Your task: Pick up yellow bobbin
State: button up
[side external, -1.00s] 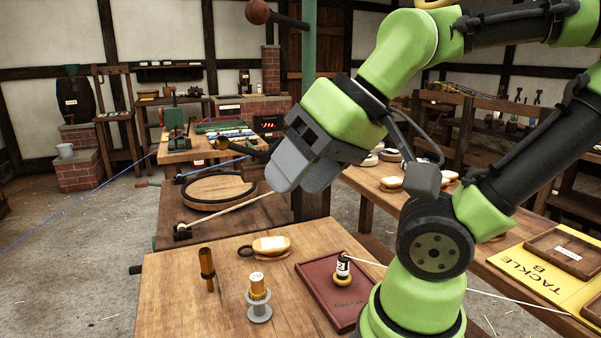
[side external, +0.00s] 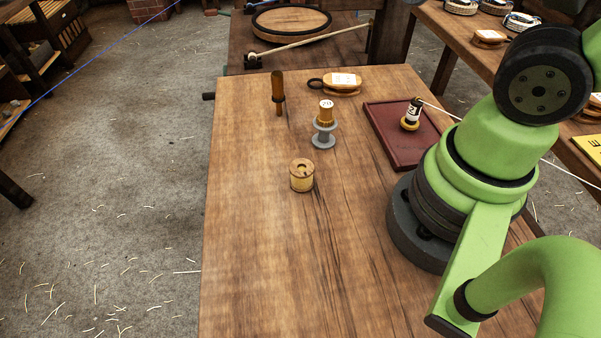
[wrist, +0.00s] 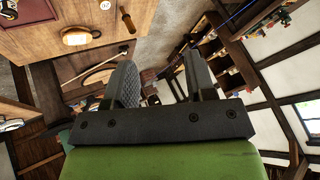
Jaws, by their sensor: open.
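A small yellow bobbin (side external: 302,176) with pale wooden ends stands upright on the wooden table in the side view. Behind it and slightly right stands a grey spool (side external: 324,135) with a golden, labelled top (side external: 326,112). My gripper is outside the side view. In the wrist view my gripper (wrist: 160,62) is open, with its two fingers apart and nothing between them. The wrist view looks across the table and room, and I do not make out the yellow bobbin there.
A brown handled tool (side external: 278,93) and an oval wooden block (side external: 335,84) stand farther back. The table's front left (side external: 250,270) is clear. My base stands at right.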

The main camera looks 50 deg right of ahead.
jog(key=shift+o, duration=0.3)
jog(key=shift+o, duration=1.1)
jog(key=n+g+h, duration=0.2)
jog(key=g, duration=0.5)
send_over(300, 176)
jog(key=d, duration=0.2)
notch_tip(300, 176, down, 21)
jog(key=f, duration=0.4)
jog(key=shift+w+f, duration=0.25)
jog(key=shift+f, duration=0.15)
jog(key=shift+w+a+f, duration=0.15)
jog(key=shift+a+f, duration=0.05)
jog(key=shift+f, duration=1.15)
jog(key=shift+w+a+f, duration=0.1)
jog(key=shift+a+f, duration=0.05)
jog(key=shift+f, duration=1.15)
